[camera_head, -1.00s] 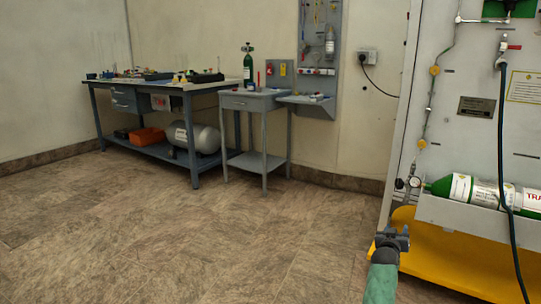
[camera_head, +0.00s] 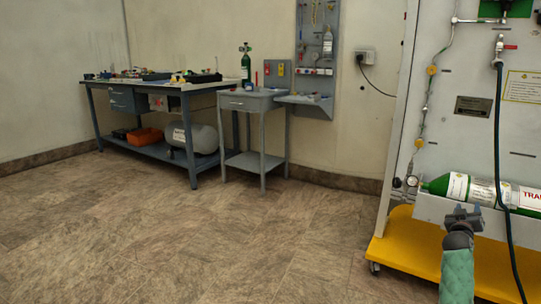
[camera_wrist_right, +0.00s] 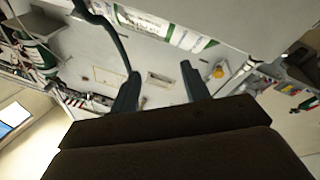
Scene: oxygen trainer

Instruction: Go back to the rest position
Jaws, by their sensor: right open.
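My right gripper (camera_head: 463,212) is at the lower right of the head view, in front of the trainer panel (camera_head: 470,140) and its yellow base (camera_head: 400,245). In the right wrist view its two fingers (camera_wrist_right: 160,90) stand wide apart with nothing between them. A green and white oxygen cylinder (camera_head: 470,188) lies in the panel's grey tray (camera_head: 430,208), just beyond the gripper. The cylinder also shows at the top of the right wrist view (camera_wrist_right: 165,27). My left gripper does not show.
A dark hose (camera_head: 497,150) hangs from the red-handled valve (camera_head: 505,46), close to my right gripper. A workbench (camera_head: 160,85), a small grey table (camera_head: 250,100) and a wall tool board (camera_head: 316,50) stand at the back. The floor (camera_head: 200,240) at left and centre is clear.

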